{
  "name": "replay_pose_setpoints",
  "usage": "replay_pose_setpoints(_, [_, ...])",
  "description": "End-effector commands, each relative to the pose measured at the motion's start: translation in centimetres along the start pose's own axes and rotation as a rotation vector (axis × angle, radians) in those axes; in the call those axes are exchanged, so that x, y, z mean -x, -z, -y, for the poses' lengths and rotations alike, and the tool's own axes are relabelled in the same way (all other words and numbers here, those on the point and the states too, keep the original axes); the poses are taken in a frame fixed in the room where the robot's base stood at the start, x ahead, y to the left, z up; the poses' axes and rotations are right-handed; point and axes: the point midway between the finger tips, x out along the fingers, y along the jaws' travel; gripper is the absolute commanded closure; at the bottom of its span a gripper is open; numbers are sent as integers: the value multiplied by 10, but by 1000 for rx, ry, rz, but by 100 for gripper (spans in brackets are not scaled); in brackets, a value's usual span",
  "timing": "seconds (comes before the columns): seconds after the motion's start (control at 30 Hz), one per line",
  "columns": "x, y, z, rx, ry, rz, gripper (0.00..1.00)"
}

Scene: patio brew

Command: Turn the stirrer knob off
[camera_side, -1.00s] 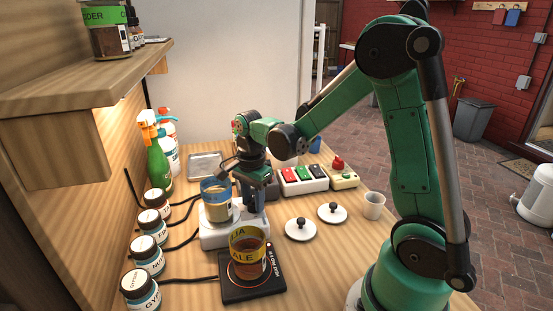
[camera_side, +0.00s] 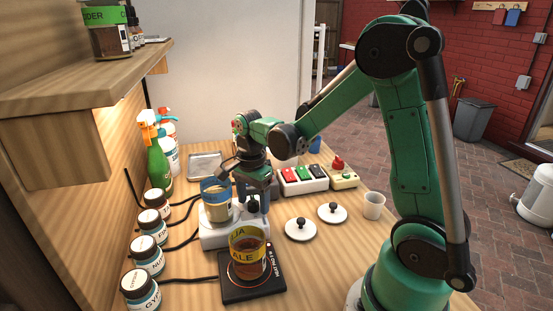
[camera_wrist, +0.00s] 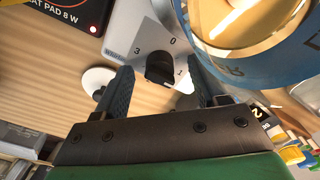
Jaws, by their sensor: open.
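The stirrer is a white base (camera_side: 222,240) in the side view, bearing a jar with a blue band (camera_side: 215,187) and tan contents. In the wrist view its black knob (camera_wrist: 160,68) sits on the white face, with the marks 3, 0 and 1 around it. I cannot tell surely which mark the knob points to. My gripper (camera_wrist: 156,74) is open, with one finger on each side of the knob and visible gaps to it. In the side view my gripper (camera_side: 252,207) is low at the right side of the stirrer; the knob is not clear there.
A black heat pad (camera_side: 238,292) with an ale beaker (camera_side: 248,262) stands in front of the stirrer. Two white lids (camera_side: 300,229) with black knobs and a white cup (camera_side: 374,205) are to the right. A switch box (camera_side: 303,181) is behind. Labelled jars (camera_side: 149,255) line the left.

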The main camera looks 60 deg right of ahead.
Motion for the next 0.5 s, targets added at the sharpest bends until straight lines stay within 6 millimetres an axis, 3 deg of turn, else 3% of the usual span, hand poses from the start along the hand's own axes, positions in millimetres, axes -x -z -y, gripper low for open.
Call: replay_pose_setpoints(0.5, [52, 0, 0, 0, 0, 0, 35])
